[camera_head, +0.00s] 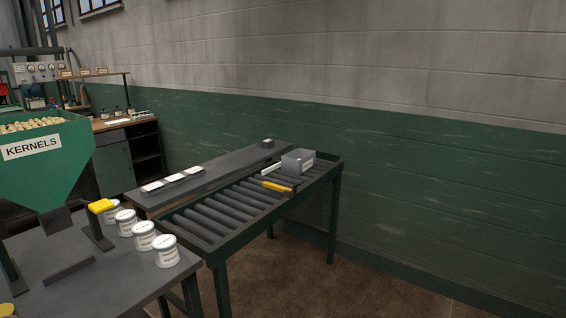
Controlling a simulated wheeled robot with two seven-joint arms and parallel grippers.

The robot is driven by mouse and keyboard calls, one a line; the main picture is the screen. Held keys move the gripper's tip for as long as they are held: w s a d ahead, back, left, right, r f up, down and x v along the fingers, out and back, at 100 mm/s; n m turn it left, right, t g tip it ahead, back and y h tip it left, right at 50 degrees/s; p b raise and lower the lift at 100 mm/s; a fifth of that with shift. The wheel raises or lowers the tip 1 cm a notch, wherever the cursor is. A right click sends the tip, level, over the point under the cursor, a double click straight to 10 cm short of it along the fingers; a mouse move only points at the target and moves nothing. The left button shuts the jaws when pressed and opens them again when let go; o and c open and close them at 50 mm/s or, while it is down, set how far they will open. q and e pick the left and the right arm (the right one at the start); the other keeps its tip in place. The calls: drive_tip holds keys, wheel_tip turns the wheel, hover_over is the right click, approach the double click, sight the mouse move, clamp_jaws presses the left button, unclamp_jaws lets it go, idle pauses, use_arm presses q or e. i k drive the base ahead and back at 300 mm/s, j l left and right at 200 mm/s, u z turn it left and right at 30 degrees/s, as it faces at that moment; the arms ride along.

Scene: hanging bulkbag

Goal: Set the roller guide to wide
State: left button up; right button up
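The roller table (225,211) stands in the middle of the head view, with dark rollers in a dark green frame. A grey box (294,161) with a white label sits at the far right end of the rollers. Neither of my grippers is in view.
Several white tubs (167,250) line the edge of the grey table (110,285) at lower left. A yellow-topped post (101,206) and the green KERNELS hopper (45,165) stand there. A dark bench (215,168) with white labels runs behind the rollers. Floor at right is clear.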

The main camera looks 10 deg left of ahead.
sight(277, 165)
drive_tip(key=i+l, duration=0.2)
drive_tip(key=i, duration=0.35)
drive_tip(key=i+l+u, duration=0.15)
drive_tip(key=i, duration=0.4)
drive_tip(key=i+l, duration=0.35)
drive_tip(key=i, duration=0.2)
drive_tip(key=i+l+u, duration=0.15)
drive_tip(key=i, duration=0.4)
drive_tip(key=l, duration=0.1)
